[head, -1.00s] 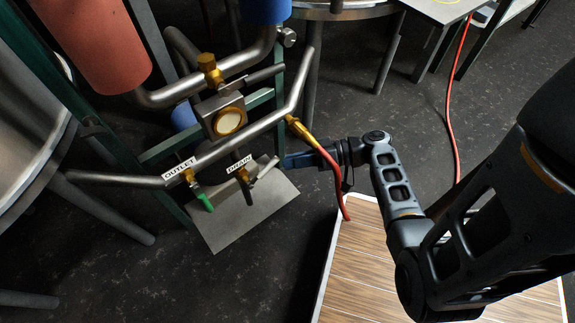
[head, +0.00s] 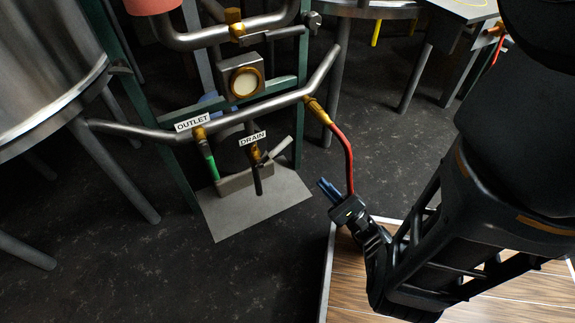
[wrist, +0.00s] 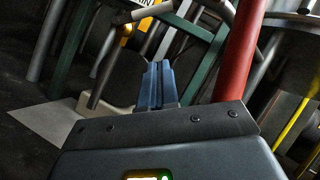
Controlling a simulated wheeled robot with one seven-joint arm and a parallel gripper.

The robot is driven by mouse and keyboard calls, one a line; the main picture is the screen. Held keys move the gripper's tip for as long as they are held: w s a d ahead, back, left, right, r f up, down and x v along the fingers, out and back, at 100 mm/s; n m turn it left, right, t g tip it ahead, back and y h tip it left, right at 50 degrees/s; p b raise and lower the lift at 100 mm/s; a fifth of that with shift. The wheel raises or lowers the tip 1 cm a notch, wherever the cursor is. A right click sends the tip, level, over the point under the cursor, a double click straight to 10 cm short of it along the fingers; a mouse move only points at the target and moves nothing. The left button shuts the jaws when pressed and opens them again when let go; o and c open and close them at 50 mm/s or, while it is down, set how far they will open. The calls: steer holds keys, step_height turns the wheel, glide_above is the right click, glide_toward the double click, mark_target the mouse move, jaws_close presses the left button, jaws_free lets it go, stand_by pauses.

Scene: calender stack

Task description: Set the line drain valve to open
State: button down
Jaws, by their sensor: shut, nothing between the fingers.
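The drain valve (head: 255,154) is brass and sits under the DRAIN label (head: 253,138) on the lower pipe. Its pale lever (head: 277,151) slants up to the right, across the line of the dark drain tube (head: 258,181) that hangs down. My gripper (head: 324,186) is to the right of the valve and lower in the head view, apart from it. Its blue fingers are together and empty. They also show in the wrist view (wrist: 157,84), pointing at the pipework.
A red hose (head: 346,160) hangs from a brass fitting close to my gripper and passes beside it in the wrist view (wrist: 240,50). The outlet valve's green handle (head: 210,165) is left of the drain. Green frame posts (head: 299,120) stand behind.

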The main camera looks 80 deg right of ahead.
mark_target(275, 152)
steer(key=w+d+r, duration=0.3)
steer(key=w+r, duration=0.4)
steer(key=w, duration=0.3)
steer(key=shift+r+p, duration=0.25)
steer(key=shift+p, duration=0.15)
steer(key=shift+a, duration=0.1)
